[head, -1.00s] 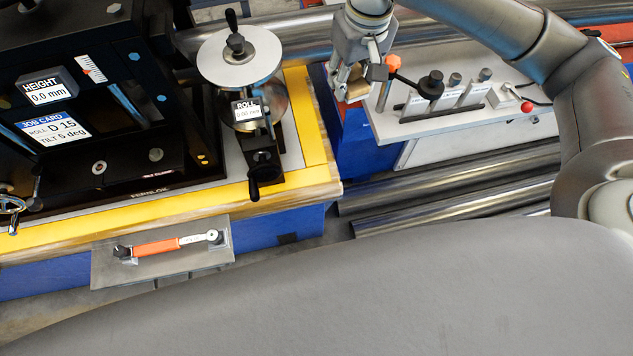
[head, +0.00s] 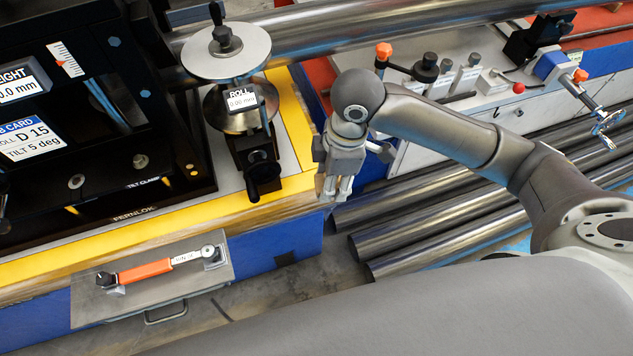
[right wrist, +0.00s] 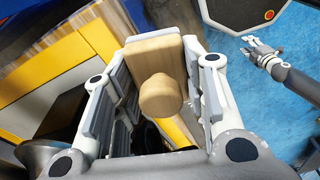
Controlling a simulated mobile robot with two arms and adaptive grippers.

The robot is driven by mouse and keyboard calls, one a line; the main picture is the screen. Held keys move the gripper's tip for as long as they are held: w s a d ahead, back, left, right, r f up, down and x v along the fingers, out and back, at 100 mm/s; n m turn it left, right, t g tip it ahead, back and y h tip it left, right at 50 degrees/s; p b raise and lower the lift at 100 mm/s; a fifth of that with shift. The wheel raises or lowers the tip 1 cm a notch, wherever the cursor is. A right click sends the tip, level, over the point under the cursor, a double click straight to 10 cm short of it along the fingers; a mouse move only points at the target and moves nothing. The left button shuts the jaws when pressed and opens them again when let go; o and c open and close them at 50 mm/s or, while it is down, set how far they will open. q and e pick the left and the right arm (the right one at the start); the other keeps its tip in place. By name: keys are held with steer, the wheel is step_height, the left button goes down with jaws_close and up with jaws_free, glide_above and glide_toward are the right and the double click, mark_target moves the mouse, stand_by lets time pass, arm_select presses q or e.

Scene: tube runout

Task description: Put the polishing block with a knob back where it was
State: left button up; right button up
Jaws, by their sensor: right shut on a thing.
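The polishing block (right wrist: 155,60) is pale wood with a round knob (right wrist: 160,97). In the right wrist view it sits between the fingers of my right gripper (right wrist: 155,85), which is shut on it. In the head view my right gripper (head: 337,190) points down beside the right edge of the yellow-topped bench (head: 303,130), above the gap before the steel bars. The block cannot be made out there. My left gripper (right wrist: 264,56) shows small at the upper right of the right wrist view, over blue floor; its opening is unclear.
The roll stand (head: 245,150) with round discs is left of my right gripper. A light bench (head: 440,135) with an orange-knobbed rod and several black-capped pieces lies behind my right arm. Steel bars (head: 430,210) lie low.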

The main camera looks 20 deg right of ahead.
steer(key=f, duration=0.1)
steer(key=s+f+n, duration=0.1)
steer(key=n, duration=0.1)
steer(key=shift+s+a+f+b, duration=0.15)
steer(key=shift+a+f+b, duration=0.2)
steer(key=shift+f+b, duration=0.05)
steer(key=shift+f+n, duration=0.15)
steer(key=shift+n, duration=0.15)
steer(key=w+f, duration=0.2)
steer(key=w, duration=0.2)
steer(key=w+d+f, duration=0.1)
steer(key=w+f, duration=0.2)
steer(key=w, duration=0.1)
steer(key=w+f, duration=0.3)
steer(key=w, duration=0.1)
steer(key=shift+w+d+f, duration=0.15)
steer(key=shift+w+d, duration=0.05)
steer(key=shift+w+f, duration=0.6)
steer(key=shift+f, duration=0.05)
steer(key=shift+w+d+f, duration=0.1)
steer(key=shift+d+f, duration=0.05)
steer(key=shift+f, duration=1.5)
